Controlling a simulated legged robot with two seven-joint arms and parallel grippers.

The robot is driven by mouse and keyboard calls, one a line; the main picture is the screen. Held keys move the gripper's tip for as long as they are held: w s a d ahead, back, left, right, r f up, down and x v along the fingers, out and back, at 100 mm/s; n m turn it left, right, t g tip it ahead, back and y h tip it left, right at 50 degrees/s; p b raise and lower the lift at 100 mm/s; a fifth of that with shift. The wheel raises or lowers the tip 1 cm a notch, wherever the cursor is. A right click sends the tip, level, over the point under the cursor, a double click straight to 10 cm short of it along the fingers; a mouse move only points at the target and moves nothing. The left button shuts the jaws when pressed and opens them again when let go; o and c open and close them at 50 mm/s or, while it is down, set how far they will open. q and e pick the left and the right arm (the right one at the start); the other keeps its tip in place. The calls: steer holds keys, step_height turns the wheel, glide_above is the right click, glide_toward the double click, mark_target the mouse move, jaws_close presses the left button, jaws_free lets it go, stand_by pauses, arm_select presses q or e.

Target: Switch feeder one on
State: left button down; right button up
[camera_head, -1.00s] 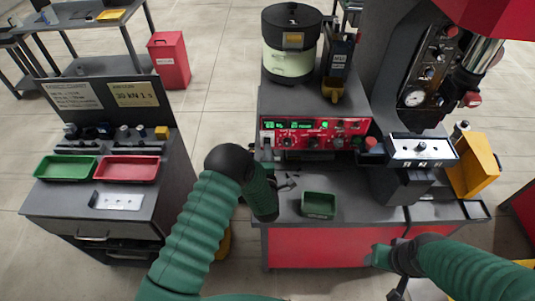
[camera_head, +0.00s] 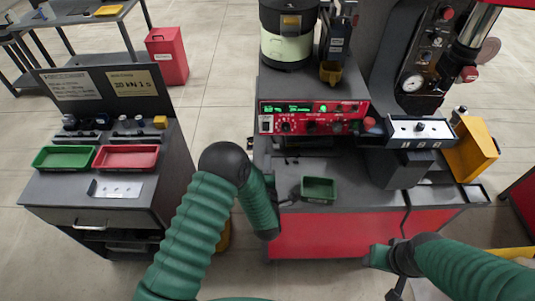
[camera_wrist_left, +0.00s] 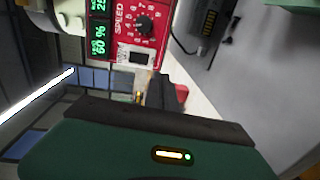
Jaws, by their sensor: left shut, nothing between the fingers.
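The red control panel (camera_head: 313,118) has a lit green display, knobs and buttons, below the feeder bowl (camera_head: 288,40). A small white plate (camera_head: 266,124) is at its left end. In the left wrist view, this panel (camera_wrist_left: 120,12) shows a SPEED knob (camera_wrist_left: 144,25) and a black rocker switch (camera_wrist_left: 138,57) in a pale plate. I cannot tell the switch's position. My left gripper (camera_head: 289,194) is shut and empty, low in front of the panel and apart from it. Its dark fingers show in the wrist view (camera_wrist_left: 163,93). My right gripper (camera_head: 396,288) is low at the right, its fingers unclear.
A green bin (camera_head: 319,189) stands on the bench beside my left gripper. A white control box (camera_head: 420,131) and a yellow bin (camera_head: 472,151) are to the right. A side table with green (camera_head: 64,158) and red trays (camera_head: 126,157) stands left.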

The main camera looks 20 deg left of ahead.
arm_select(q)
steer(key=s+a+r+m+g+h, duration=0.1)
steer(key=s+r+m+g+h, duration=0.1)
steer(key=s+m+g, duration=0.4)
steer(key=s+a+r+m+g+h, duration=0.2)
steer(key=s+m+g, duration=0.5)
steer(key=s+m, duration=0.8)
steer(key=s+r, duration=0.1)
steer(key=s, duration=0.5)
steer(key=shift+s+a+r+g+h, duration=0.2)
steer(key=shift+r+g+h, duration=0.1)
steer(key=shift+r, duration=0.05)
arm_select(e)
steer(key=shift+s+a+f, duration=0.1)
steer(key=shift+s+f, duration=0.1)
steer(key=shift+s, duration=0.1)
arm_select(q)
steer(key=shift+s, duration=0.1)
arm_select(e)
steer(key=shift+s, duration=0.15)
